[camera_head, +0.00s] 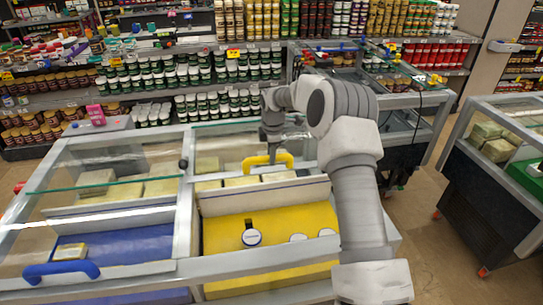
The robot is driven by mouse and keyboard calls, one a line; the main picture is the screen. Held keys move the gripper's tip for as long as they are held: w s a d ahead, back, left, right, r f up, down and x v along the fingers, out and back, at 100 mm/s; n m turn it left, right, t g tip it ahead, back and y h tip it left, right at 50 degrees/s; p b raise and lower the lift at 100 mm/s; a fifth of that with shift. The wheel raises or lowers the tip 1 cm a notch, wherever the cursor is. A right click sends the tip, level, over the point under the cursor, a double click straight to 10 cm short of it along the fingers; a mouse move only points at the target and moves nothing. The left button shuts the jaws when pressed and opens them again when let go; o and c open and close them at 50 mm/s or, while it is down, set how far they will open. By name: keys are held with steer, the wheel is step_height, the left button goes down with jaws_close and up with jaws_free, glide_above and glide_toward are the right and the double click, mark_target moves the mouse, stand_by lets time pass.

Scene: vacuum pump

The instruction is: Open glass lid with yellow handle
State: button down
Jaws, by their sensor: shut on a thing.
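The glass lid (225,140) with the yellow handle (284,156) lies over the back part of the right compartment of the display case. The front part of that compartment is uncovered and shows a yellow floor (215,232). My gripper (271,154) points down at the yellow handle from behind its left part. It is shut on the handle, though the fingertips are small and partly hidden. My arm crosses the right side of the view and hides the right part of the lid and compartment.
The left compartment has a glass lid with a blue handle (62,270) at the front. Round white-topped items (251,237) lie on the yellow floor. Another case (510,160) stands at right, with open floor (420,235) between. Stocked shelves (190,70) line the back.

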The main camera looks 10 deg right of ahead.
steer(key=c, duration=0.6)
jaws_free()
steer(key=s+r, duration=0.1)
steer(key=r, duration=0.4)
steer(key=s+r+b, duration=0.1)
steer(key=r, duration=0.5)
steer(key=s+r, duration=0.1)
steer(key=r, duration=0.5)
steer(key=shift+s+r+b, duration=0.1)
steer(key=shift+s+b, duration=0.1)
steer(key=shift+b, duration=0.2)
